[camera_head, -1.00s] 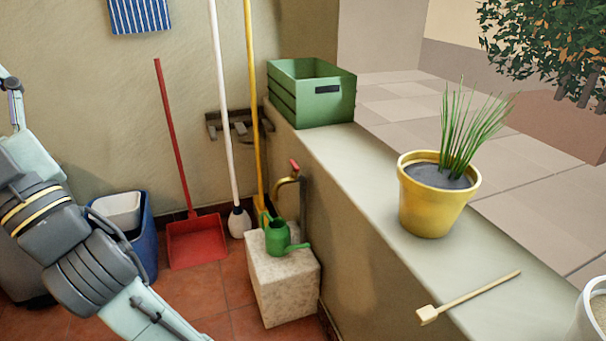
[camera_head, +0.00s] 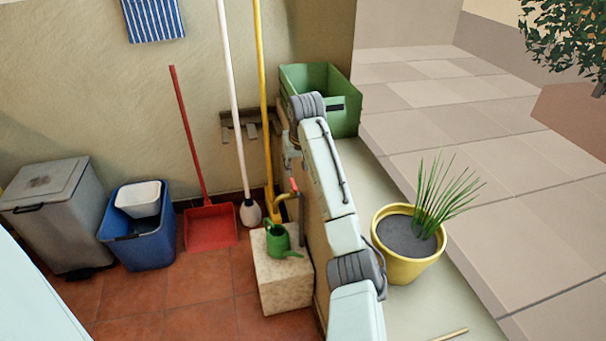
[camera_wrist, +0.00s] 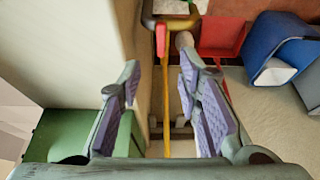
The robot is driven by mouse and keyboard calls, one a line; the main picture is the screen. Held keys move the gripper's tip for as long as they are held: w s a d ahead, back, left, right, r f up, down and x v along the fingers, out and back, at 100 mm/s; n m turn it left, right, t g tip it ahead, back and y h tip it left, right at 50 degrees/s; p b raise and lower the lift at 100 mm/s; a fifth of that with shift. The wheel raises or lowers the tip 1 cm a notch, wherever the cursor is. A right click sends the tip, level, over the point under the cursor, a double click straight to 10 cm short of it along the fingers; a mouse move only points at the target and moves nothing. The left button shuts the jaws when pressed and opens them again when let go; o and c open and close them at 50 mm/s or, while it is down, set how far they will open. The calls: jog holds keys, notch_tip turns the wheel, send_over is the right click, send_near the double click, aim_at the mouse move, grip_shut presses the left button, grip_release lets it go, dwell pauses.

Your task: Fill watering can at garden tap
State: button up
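The green watering can (camera_head: 278,240) stands upright on the pale stone block (camera_head: 283,287) in the head view, its spout to the right. The garden tap (camera_head: 283,197) has a brass spout and a red handle and stands just above and behind the can. In the wrist view the tap's red handle (camera_wrist: 160,40) is near the top, beyond my fingertips. My gripper (camera_wrist: 161,75) is open, with nothing between its fingers. In the head view it is mostly hidden behind my arm, which reaches above the wall ledge towards the tap.
A green crate (camera_head: 345,112) and a yellow plant pot (camera_head: 405,262) stand on the ledge (camera_head: 455,300). A yellow-handled broom (camera_head: 262,100), white-handled mop (camera_head: 234,100) and red dustpan (camera_head: 210,228) stand by the back wall. A blue bin (camera_head: 140,240) is at left, with clear floor before it.

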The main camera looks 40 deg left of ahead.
aim_at(293, 183)
jog(key=x, duration=0.9)
jog(key=shift+w+a+f+p, duration=0.1)
jog(key=shift+a+f+p, duration=0.1)
jog(key=shift+f+p, duration=0.2)
jog(key=shift+r, duration=0.1)
grip_shut()
